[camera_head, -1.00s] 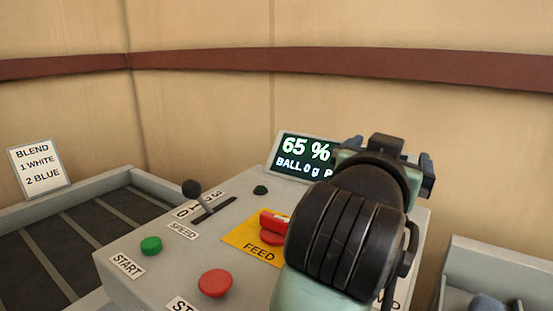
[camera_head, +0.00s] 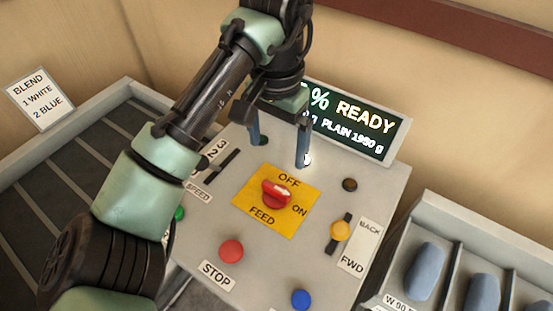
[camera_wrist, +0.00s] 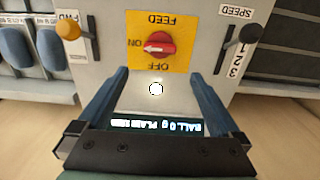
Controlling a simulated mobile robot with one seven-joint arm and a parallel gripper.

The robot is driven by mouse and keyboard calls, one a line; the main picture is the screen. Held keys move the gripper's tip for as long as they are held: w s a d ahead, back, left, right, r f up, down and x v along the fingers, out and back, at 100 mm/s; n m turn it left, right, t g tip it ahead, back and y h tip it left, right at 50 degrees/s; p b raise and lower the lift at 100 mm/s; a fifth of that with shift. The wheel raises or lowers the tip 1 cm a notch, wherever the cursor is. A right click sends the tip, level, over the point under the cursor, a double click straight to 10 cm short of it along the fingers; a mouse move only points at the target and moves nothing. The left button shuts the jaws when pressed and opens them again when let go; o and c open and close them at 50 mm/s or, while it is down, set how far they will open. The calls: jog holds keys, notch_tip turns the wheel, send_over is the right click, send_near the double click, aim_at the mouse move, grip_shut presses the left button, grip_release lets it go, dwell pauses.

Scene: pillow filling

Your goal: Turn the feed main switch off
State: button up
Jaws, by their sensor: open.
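The feed main switch is a red knob (camera_head: 276,194) on a yellow plate (camera_head: 246,206) marked OFF, ON and FEED. Its white arrow points at ON, to the right in the head view. It also shows in the wrist view (camera_wrist: 160,46), upside down, with the arrow toward ON at the left. My gripper (camera_head: 279,154) is open and empty, above the panel between the switch and the display. In the wrist view its two blue fingers (camera_wrist: 160,74) are spread wide, and the knob lies beyond their tips, apart from them.
The display (camera_head: 358,128) reads READY behind my gripper, partly hidden. A white lamp (camera_wrist: 156,88) is lit near the fingers. A yellow-knobbed BACK/FWD lever (camera_head: 340,230), a red STOP button (camera_head: 231,251) and a blue button (camera_head: 301,299) surround the switch. Bins (camera_head: 443,208) stand right.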

aim_at(276, 187)
notch_tip(276, 187, down, 13)
jog(key=shift+s+r+b, duration=0.1)
jog(key=shift+b, duration=0.55)
jog(key=c, duration=1.1)
